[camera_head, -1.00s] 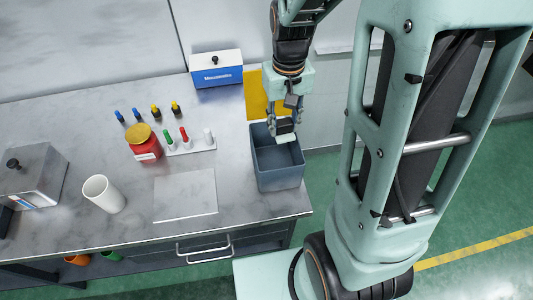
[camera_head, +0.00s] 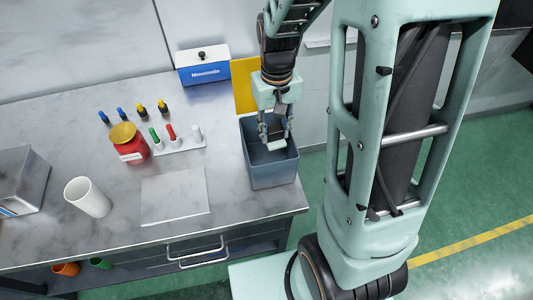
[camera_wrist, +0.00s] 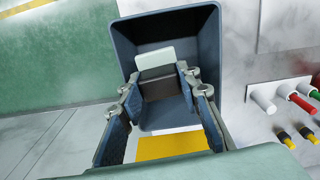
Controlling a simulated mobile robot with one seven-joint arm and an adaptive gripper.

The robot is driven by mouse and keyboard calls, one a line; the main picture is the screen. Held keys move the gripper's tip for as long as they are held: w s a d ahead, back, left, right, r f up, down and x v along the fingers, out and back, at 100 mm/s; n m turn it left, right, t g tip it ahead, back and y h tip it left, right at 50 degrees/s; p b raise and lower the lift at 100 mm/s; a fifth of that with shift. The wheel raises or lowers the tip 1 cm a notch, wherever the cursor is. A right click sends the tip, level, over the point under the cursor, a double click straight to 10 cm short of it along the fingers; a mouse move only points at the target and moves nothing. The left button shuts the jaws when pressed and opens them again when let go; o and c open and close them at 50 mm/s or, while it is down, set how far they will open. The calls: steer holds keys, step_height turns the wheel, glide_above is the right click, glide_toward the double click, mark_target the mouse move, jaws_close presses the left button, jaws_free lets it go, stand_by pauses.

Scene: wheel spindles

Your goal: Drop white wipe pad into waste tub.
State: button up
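My gripper (camera_head: 277,138) points down over the waste tub and is shut on the wipe pad (camera_head: 277,145). The pad is white on its outer part, with a grey-brown part between the fingertips. In the wrist view the pad (camera_wrist: 154,58) sits between the two fingertips (camera_wrist: 158,80), against the tub's dark interior. The waste tub (camera_head: 272,178) is a blue-grey open box at the right end of the bench. The fingertips and pad are within its opening as seen from above; their exact height against the rim is hard to tell.
A yellow panel (camera_head: 246,88) lies behind the tub. To its left are a white rack (camera_head: 182,146) with coloured pegs, a red jar (camera_head: 131,148), a pale plate (camera_head: 175,196) and a white cup (camera_head: 88,197). A blue box (camera_head: 203,67) stands at the back.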

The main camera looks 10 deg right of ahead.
steer(key=o, duration=0.5)
step_height(320, 180, up, 12)
steer(key=shift+r, duration=0.1)
stand_by(0.5)
